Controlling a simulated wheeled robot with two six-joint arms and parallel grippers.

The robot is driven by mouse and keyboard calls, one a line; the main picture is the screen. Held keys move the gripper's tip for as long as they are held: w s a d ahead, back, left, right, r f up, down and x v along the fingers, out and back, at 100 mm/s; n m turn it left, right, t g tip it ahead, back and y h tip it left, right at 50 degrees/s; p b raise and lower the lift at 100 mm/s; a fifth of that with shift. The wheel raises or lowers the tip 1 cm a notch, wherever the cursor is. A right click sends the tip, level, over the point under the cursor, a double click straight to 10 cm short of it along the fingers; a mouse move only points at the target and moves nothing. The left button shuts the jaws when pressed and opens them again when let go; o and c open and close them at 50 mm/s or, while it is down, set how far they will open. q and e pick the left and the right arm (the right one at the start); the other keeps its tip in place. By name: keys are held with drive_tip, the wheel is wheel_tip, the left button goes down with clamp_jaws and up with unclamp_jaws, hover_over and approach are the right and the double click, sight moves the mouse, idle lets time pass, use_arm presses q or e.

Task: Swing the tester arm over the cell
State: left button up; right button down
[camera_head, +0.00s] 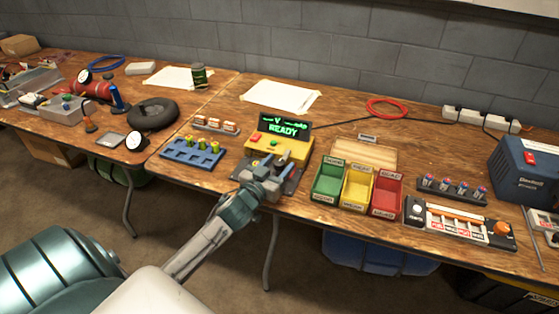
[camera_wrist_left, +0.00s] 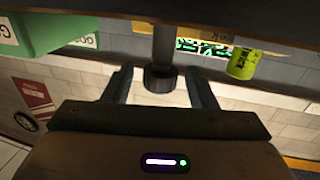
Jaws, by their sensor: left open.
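The tester (camera_head: 291,147) is a yellow box with a red button and a dark display (camera_head: 284,127) lit green with the word READY. Its grey base (camera_head: 291,186) is partly hidden by my left gripper (camera_head: 262,180), which reaches in from below. In the left wrist view, my left gripper (camera_wrist_left: 160,88) is open, with a dark post with a round end (camera_wrist_left: 158,78), perhaps the tester arm's handle, between its fingers. Gaps show on both sides. A yellow-green cell (camera_wrist_left: 243,64) shows just right of the fingers. My right gripper is not in view.
A blue rack (camera_head: 192,152) with yellow-green cells stands left of the tester. Green (camera_head: 328,180), yellow (camera_head: 357,188) and red (camera_head: 386,196) bins stand close on its right. A black cable runs behind; white paper (camera_head: 281,95) lies at the back.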

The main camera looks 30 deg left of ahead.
use_arm(q)
drive_tip(key=shift+w, duration=0.55)
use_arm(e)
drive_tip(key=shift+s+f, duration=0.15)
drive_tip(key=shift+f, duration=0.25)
use_arm(q)
clamp_jaws()
drive_tip(key=shift+f, duration=0.15)
drive_tip(key=n+y+b, duration=0.2)
drive_tip(key=y+b, duration=0.1)
drive_tip(key=y, duration=0.1)
drive_tip(key=shift+n+g, duration=0.3)
drive_tip(key=n+g+y+b, duration=0.1)
drive_tip(key=n+y+b, duration=0.1)
drive_tip(key=y, duration=0.1)
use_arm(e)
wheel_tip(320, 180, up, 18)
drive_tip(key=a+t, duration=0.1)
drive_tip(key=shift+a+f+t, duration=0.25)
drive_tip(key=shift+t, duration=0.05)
